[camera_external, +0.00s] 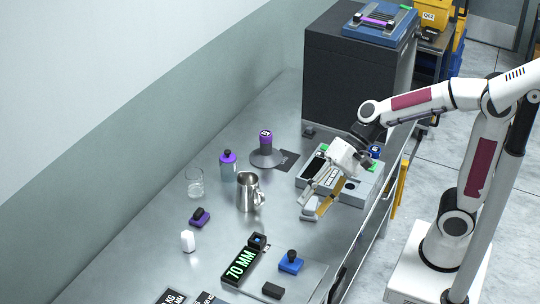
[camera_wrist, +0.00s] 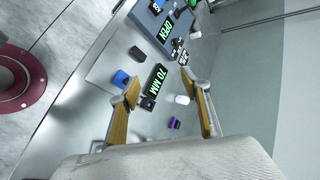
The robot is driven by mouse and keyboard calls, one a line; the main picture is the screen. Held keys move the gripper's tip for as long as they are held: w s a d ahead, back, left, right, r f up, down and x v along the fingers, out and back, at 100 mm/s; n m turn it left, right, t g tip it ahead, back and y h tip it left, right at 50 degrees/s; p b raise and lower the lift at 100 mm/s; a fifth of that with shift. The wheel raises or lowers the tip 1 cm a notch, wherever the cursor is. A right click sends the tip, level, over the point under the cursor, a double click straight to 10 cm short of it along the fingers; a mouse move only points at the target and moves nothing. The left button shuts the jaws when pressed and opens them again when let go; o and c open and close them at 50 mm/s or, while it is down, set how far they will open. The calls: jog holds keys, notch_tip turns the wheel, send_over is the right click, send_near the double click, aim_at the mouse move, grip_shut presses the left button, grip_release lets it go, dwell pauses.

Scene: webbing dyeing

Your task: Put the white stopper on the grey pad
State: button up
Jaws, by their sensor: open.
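The white stopper (camera_external: 188,241) stands on the metal bench at the left, in front of a purple-and-black stamp. In the wrist view the white stopper (camera_wrist: 182,100) lies near my right finger, apart from it. A flat light-grey slab at the bench's front, which seems to be the grey pad (camera_external: 312,276), carries a blue stamp; it also shows in the wrist view (camera_wrist: 103,69). The fingers also frame the wrist view (camera_wrist: 160,84).
A steel jug (camera_external: 248,192), a glass (camera_external: 194,182) and a purple-capped bottle (camera_external: 228,165) stand between my gripper and the back wall. A 70 MM sign (camera_external: 241,265) lies between stopper and slab. A grey device (camera_external: 352,184) sits behind my gripper.

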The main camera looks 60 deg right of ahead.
jog(key=w+a+m+y, duration=0.2)
jog(key=w+a+m, duration=0.3)
jog(key=w, duration=0.3)
jog(key=m+t+h, duration=0.3)
jog(key=m+t, duration=0.4)
jog(key=m, duration=0.9)
send_over(204, 246)
jog(key=s+d, duration=0.2)
jog(key=f, duration=2.1)
jog(key=shift+a+f, duration=0.15)
jog(key=shift+a, duration=0.1)
jog(key=shift+w+a, duration=0.1)
jog(key=shift+w, duration=0.05)
jog(key=shift+x, duration=1.2)
